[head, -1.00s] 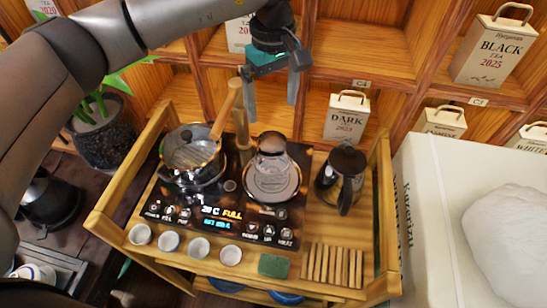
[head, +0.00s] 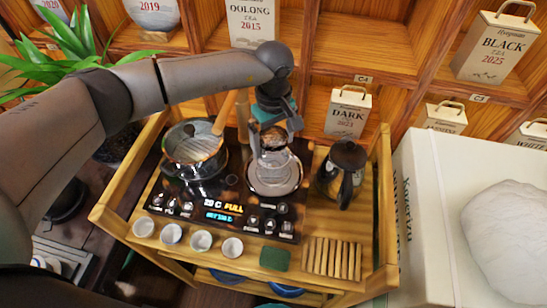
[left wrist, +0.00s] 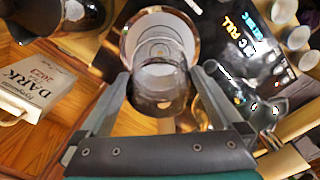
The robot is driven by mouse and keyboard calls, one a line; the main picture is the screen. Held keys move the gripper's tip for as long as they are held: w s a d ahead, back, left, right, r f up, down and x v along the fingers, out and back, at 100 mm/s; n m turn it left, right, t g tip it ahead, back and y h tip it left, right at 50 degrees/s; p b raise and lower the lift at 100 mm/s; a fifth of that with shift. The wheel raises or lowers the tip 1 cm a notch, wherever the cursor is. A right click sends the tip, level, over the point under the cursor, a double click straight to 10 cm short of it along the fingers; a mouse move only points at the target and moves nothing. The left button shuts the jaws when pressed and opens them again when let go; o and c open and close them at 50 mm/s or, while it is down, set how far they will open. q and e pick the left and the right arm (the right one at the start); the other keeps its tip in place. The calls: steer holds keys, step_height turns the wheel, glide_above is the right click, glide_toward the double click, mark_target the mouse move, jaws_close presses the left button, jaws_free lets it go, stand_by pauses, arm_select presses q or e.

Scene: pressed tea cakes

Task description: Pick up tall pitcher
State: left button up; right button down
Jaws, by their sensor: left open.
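The tall clear glass pitcher (head: 275,160) stands upright on a round white-rimmed plate (head: 274,188) at the right of the dark tea stove. My left gripper (head: 274,142) is above it, pointing down, with its open fingers on either side of the pitcher's upper part. In the left wrist view the pitcher (left wrist: 160,85) lies between the two open fingers (left wrist: 161,78), and I cannot tell whether either finger touches it. The gripper partly hides the pitcher's top in the head view. My right gripper is not in view.
A glass kettle (head: 193,150) with a wooden handle stands left of the pitcher. A dark lidded pot (head: 342,172) stands close on the right. White cups (head: 201,241), a green block (head: 274,259) and a slatted wooden rack (head: 332,258) line the wooden cart's front.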

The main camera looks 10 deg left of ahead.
arm_select(q)
jaws_close()
steer(key=shift+w+r, duration=0.1)
stand_by(0.8)
